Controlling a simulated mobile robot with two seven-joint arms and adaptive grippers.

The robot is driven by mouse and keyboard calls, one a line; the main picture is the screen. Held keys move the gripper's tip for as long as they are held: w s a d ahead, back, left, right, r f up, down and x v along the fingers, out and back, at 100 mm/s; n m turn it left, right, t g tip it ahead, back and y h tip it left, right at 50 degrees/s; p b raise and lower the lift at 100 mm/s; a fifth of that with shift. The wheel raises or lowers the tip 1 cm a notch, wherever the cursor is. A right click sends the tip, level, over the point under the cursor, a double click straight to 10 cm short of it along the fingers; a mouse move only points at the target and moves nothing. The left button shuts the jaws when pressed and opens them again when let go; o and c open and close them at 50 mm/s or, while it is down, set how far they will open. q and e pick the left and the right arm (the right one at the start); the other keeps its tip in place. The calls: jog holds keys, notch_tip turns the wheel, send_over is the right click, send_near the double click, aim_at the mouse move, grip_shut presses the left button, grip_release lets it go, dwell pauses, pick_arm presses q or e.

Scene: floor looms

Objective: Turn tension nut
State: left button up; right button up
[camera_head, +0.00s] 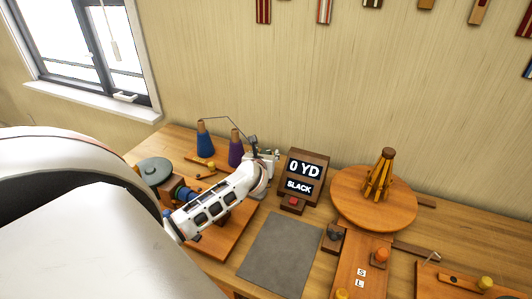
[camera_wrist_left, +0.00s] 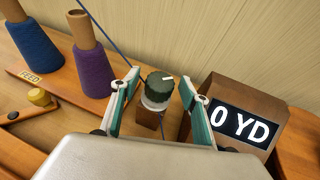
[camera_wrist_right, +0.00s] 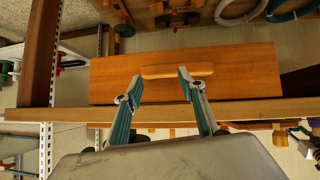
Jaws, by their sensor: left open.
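The tension nut (camera_wrist_left: 159,86) is a dark green ribbed knob with a white mark, on a pale collar over a wooden post. My left gripper (camera_wrist_left: 160,80) is open, with one teal finger on each side of the nut. I cannot tell whether either finger touches it. In the head view my left gripper (camera_head: 263,158) is at the back of the bench, largely covering the nut. A display box (camera_head: 303,175) reads "0 YD" and "SLACK". My right gripper (camera_wrist_right: 160,77) is open and empty, near a wooden drawer front (camera_wrist_right: 235,72) with a bar handle.
A blue cone (camera_head: 205,142) and a purple cone (camera_head: 236,154) of yarn stand left of the nut, with a thread running past. A round wooden turntable (camera_head: 350,200) is at the right. A grey mat (camera_head: 278,254) lies bare in front of the display.

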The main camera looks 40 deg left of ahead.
pick_arm(q)
jog(key=shift+w+a+f, duration=0.2)
jog(key=shift+w+a, duration=0.05)
jog(key=shift+w, duration=0.2)
jog(key=c, duration=1.1)
jog(key=shift+m+t+h, duration=0.3)
jog(key=shift+m+h, duration=0.1)
jog(key=shift+a+r+m+t+h, duration=0.1)
jog(key=shift+m+t+h, duration=0.25)
jog(key=shift+m+h, duration=0.7)
jog(key=shift+a+r+m+t+h, duration=0.1)
jog(key=shift+m+t+h, duration=0.25)
jog(key=shift+m+h, duration=0.65)
jog(key=shift+d+f+m+h, duration=0.1)
jog(key=shift+d+m+h, duration=0.1)
jog(key=shift+m+h, duration=1.95)
jog(key=shift+h, duration=0.5)
